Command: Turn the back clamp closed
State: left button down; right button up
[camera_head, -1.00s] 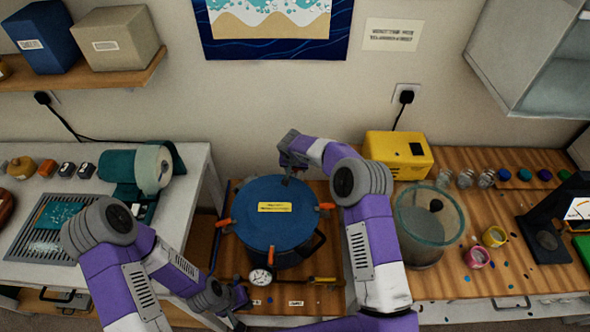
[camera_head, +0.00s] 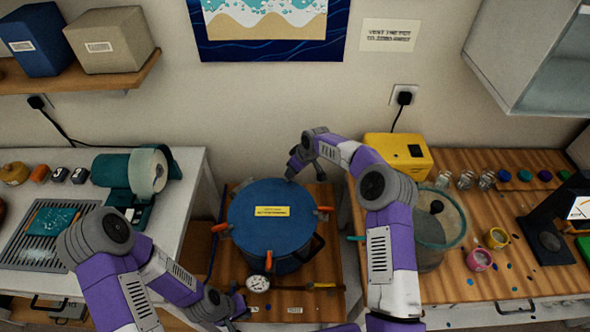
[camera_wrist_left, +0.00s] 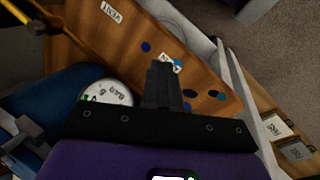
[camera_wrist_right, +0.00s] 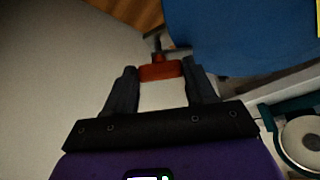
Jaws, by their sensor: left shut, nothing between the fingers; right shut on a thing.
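The blue-lidded pot (camera_head: 272,222) stands on the wooden bench in the middle, with a yellow label on its lid. The back clamp's orange handle (camera_wrist_right: 160,71) shows in the right wrist view, between the fingers of my right gripper (camera_wrist_right: 160,80), which is shut on it. In the head view my right gripper (camera_head: 291,172) is at the pot's back rim and hides that handle. Orange clamp handles show at the left rim (camera_head: 220,228) and right rim (camera_head: 325,209). My left gripper (camera_head: 240,303) is shut and empty near the bench's front edge; its closed fingers show in the left wrist view (camera_wrist_left: 163,85).
A round gauge (camera_head: 258,283) sits at the pot's front, beside a yellow-handled tool (camera_head: 315,286). A clear container (camera_head: 438,228) stands close to my right arm. A yellow box (camera_head: 398,153) is behind it. The wall rises close behind the pot.

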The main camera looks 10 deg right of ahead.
jog(key=shift+w+d+n+g+y+b, duration=0.1)
jog(key=shift+n+g+y+b, duration=0.15)
jog(key=shift+n, duration=0.65)
jog(key=shift+w+n+g+y+b, duration=0.15)
jog(key=shift+n+g+y, duration=0.1)
jog(key=shift+n, duration=0.65)
jog(key=shift+s, duration=0.1)
jog(key=o, duration=1)
jog(key=shift+o, duration=0.2)
jog(key=v, duration=0.7)
jog(key=shift+r, duration=0.3)
